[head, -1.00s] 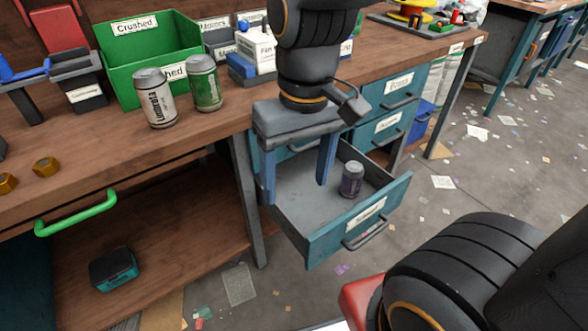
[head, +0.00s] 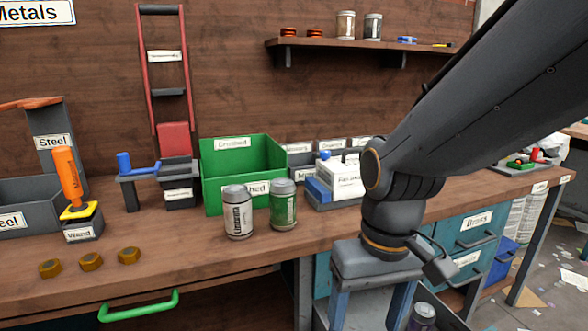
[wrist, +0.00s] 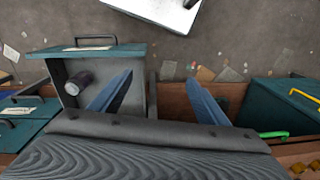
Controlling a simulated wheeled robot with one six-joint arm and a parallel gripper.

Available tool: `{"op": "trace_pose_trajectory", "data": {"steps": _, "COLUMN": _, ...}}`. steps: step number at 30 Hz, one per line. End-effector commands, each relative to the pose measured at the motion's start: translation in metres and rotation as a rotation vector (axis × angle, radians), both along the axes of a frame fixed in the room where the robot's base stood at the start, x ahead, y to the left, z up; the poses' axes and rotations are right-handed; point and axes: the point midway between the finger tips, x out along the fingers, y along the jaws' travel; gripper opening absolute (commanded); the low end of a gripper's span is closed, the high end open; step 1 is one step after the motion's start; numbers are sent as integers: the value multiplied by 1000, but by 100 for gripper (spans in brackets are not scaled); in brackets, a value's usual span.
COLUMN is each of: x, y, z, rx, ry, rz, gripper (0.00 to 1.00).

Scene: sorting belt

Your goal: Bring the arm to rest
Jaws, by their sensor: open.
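My gripper (head: 372,308) is open and empty, pointing down near the front right of the workbench, its two blue fingers spread apart. It also shows in the wrist view (wrist: 160,100). Below it, an open teal drawer (wrist: 135,50) holds one dark can (wrist: 80,82), which lies inside toward one side in the wrist view. In the head view the top of the can (head: 422,316) shows at the lower edge, beside a finger. Most of the drawer is hidden in the head view.
A silver can (head: 237,212) and a green can (head: 283,205) stand before the green Crushed bin (head: 218,185). Several brass nuts (head: 90,261) lie at left. A shelf (head: 350,48) hangs on the wall. Closed teal drawers (head: 470,236) are at right.

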Motion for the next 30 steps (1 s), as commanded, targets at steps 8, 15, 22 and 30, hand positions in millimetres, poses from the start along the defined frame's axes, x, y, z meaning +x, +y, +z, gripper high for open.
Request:
{"op": "trace_pose_trajectory", "data": {"steps": 8, "x": 1, "y": -12, "z": 20, "rx": -11, "ry": 1, "rz": -44, "gripper": 69}}
{"op": "trace_pose_trajectory", "data": {"steps": 15, "x": 2, "y": -30, "z": 40, "rx": -23, "ry": 4, "rz": -96, "gripper": 69}}
{"op": "trace_pose_trajectory", "data": {"steps": 22, "x": 0, "y": -59, "z": 68, "rx": -41, "ry": 8, "rz": -169, "gripper": 69}}
{"op": "trace_pose_trajectory", "data": {"steps": 30, "x": -2, "y": -80, "z": 80, "rx": -49, "ry": 7, "rz": -215, "gripper": 69}}
